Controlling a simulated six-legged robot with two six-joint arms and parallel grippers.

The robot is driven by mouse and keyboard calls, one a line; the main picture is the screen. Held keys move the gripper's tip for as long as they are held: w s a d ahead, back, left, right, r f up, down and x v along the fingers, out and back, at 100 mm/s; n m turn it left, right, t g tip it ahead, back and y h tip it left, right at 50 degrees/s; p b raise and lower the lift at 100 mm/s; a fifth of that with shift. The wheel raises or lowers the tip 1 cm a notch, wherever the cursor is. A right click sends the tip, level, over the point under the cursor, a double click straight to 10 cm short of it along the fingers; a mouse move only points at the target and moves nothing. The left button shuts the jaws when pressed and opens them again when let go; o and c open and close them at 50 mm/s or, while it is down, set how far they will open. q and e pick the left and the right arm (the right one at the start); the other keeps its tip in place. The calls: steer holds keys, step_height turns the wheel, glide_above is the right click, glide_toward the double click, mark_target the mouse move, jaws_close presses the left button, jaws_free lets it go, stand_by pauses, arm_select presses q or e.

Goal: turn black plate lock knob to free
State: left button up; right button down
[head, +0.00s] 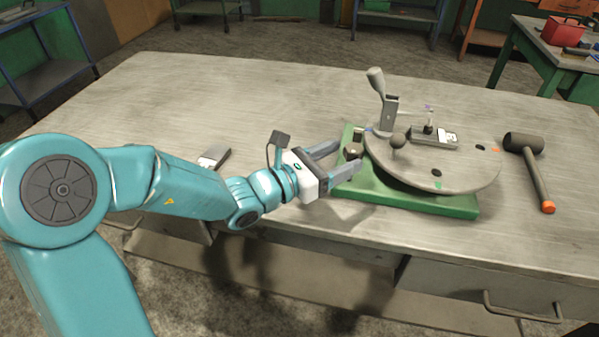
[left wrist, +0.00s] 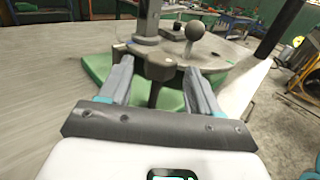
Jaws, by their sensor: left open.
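A round grey plate (head: 460,172) sits on a green base (head: 400,192) on the workbench; the plate's near edge also shows in the left wrist view (left wrist: 215,62). A small dark knob (head: 353,151) stands at the base's left corner, beside the plate. It appears between my left gripper's fingertips (head: 349,166). The left gripper is open, its two fingers pointing at the base, one on each side of the knob. In the left wrist view a dark knob-like part (left wrist: 158,65) shows between the fingertips; whether either finger touches it I cannot tell. My right gripper is not in view.
A mallet (head: 525,145) lies to the right. A small grey item (head: 213,157) lies behind my left arm. The bench's back left is clear.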

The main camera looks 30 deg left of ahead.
arm_select(q)
steer(key=v, duration=1.2)
steer(key=shift+s, duration=0.2)
steer(key=shift+a, duration=0.1)
